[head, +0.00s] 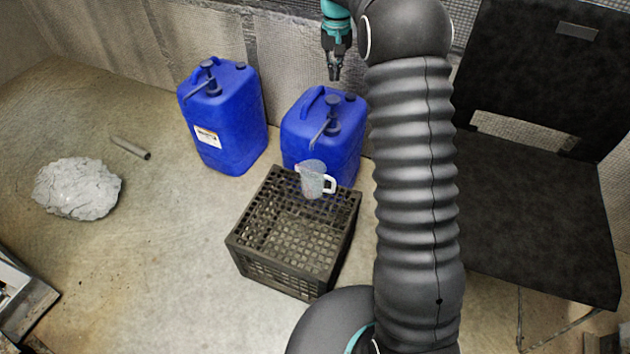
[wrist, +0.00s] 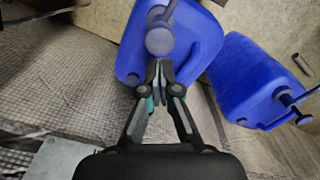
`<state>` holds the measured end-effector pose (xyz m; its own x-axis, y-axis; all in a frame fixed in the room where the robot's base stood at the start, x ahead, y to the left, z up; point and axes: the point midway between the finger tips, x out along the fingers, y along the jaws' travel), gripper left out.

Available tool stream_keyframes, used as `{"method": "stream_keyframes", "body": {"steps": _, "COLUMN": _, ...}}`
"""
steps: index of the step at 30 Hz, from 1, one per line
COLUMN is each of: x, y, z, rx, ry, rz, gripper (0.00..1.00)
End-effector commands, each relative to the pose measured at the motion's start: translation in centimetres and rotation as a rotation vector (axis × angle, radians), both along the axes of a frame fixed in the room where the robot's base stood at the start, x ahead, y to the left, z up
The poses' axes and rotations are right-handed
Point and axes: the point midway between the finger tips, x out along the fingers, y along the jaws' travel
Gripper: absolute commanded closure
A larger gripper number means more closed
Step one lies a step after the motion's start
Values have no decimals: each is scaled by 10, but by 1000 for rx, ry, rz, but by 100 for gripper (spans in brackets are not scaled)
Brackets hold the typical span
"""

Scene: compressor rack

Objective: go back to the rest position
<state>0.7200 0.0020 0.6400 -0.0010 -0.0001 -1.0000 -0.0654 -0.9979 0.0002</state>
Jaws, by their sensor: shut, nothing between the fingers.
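My gripper (head: 334,72) is shut and empty. In the head view it hangs high above the right blue canister (head: 345,140), in front of the wall. In the wrist view my gripper (wrist: 160,88) points toward the same canister (wrist: 188,40), with its grey pump top just beyond the fingertips. I cannot tell the exact gap between the fingertips and the pump. My arm stands in front of the area right of this canister in the head view.
A left blue canister (head: 232,125) stands beside it. A black crate (head: 262,273) carries a clear measuring jug (head: 312,178). A grey rock (head: 76,188) and a short pipe (head: 130,148) lie on the floor at left. A black chair (head: 535,215) stands at right.

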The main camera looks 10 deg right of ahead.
Motion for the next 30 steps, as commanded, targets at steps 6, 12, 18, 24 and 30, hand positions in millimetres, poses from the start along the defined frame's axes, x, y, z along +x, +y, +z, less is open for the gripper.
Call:
{"method": "stream_keyframes", "body": {"steps": 6, "x": 0, "y": 0, "z": 16, "rx": 0, "ry": -1, "rz": 0, "gripper": 100}}
{"method": "stream_keyframes", "body": {"steps": 12, "x": 0, "y": 0, "z": 17, "rx": 0, "ry": -1, "rz": 0, "gripper": 100}}
{"method": "stream_keyframes", "body": {"steps": 18, "x": 0, "y": 0, "z": 17, "rx": 0, "ry": -1, "rz": 0, "gripper": 100}}
{"method": "stream_keyframes", "body": {"steps": 24, "x": 5, "y": 0, "z": 17, "rx": 0, "ry": -23, "rz": 8, "gripper": 100}}
{"method": "stream_keyframes", "body": {"steps": 30, "x": -14, "y": 0, "z": -23, "rx": 0, "ry": 8, "rz": 23, "gripper": 100}}
